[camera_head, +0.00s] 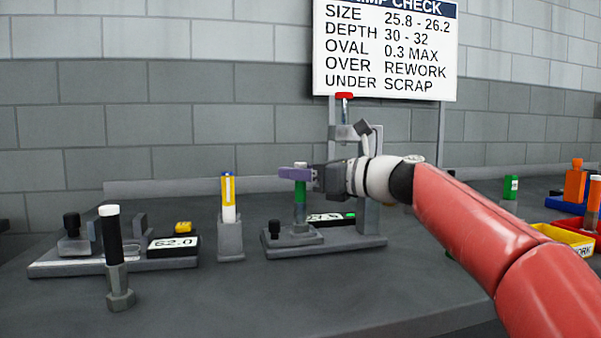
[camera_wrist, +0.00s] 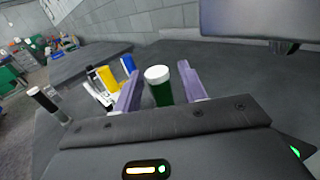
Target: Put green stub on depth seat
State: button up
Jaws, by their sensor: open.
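The green stub (camera_head: 300,191) stands upright, white cap up and grey metal end down, over the depth seat (camera_head: 299,235) of the gauge with the red-topped column. Its lower end appears to rest on the seat. My gripper (camera_head: 297,173) is at the stub's upper part, with purple fingers. In the wrist view the green stub (camera_wrist: 162,88) stands between my gripper's two fingers (camera_wrist: 162,90), which are open with small gaps beside it. The near finger hides part of the stub in the head view.
A yellow stub (camera_head: 228,197) stands in a grey holder to the left. A black stub (camera_head: 112,240) stands farther left, in front of a gauge with a display (camera_head: 173,245). Trays (camera_head: 566,238) and more stubs are at right. The front middle of the table is clear.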

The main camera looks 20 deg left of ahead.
jog(key=shift+d+r, duration=0.1)
jog(key=shift+r, duration=0.05)
jog(key=b+v, duration=0.1)
jog(key=v, duration=1.1)
